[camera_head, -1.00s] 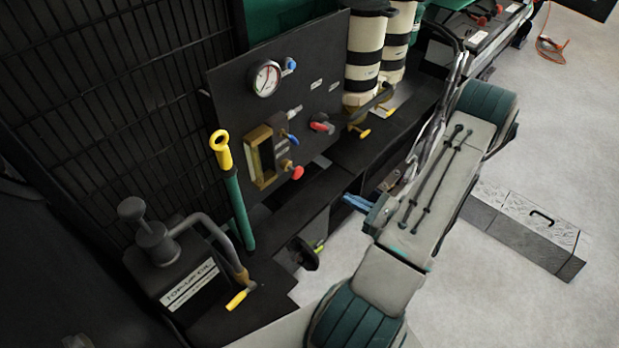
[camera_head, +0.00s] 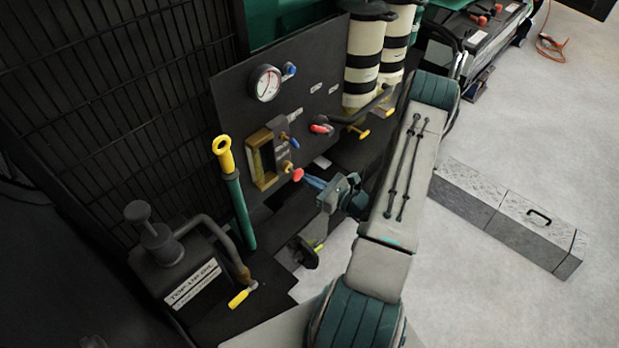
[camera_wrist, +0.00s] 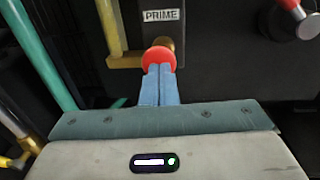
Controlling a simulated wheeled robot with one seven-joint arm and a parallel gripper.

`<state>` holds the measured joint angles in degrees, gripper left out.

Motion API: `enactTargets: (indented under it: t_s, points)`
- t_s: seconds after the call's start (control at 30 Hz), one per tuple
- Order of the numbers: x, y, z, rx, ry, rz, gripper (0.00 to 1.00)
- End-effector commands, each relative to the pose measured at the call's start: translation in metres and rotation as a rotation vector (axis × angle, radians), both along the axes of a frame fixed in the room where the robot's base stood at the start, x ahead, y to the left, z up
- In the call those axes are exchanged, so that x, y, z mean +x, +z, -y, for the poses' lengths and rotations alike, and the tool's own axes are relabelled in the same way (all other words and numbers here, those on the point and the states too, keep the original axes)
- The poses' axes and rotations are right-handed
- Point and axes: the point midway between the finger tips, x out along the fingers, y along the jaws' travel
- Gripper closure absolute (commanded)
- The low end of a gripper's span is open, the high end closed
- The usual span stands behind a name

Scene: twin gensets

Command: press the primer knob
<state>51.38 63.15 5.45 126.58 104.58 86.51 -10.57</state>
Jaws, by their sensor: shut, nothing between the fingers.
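The primer knob (camera_head: 298,174) is a red round knob on a brass stem, low on the dark panel (camera_head: 235,95). In the wrist view the red knob (camera_wrist: 158,59) sits straight ahead under a white PRIME label (camera_wrist: 159,15). My gripper (camera_head: 308,179) is shut and empty, its blue fingertips at the knob's face. In the wrist view the closed fingers (camera_wrist: 159,76) overlap the lower part of the knob. I cannot tell whether they touch it or stop just short.
A red-handled valve (camera_head: 320,126) is to the upper right of the knob. A yellow-topped green lever (camera_head: 232,185) and a black hand-pump box (camera_head: 185,265) stand to the left. A gauge (camera_head: 265,83) is above.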

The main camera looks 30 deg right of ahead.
Motion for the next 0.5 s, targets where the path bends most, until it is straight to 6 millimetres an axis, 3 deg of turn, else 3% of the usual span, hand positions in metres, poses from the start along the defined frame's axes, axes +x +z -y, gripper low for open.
enactTargets:
  t_s: [0.5]
  points:
    - [0.0093,-0.0012,-0.0039,-0.001,0.0,0.0,1.0]
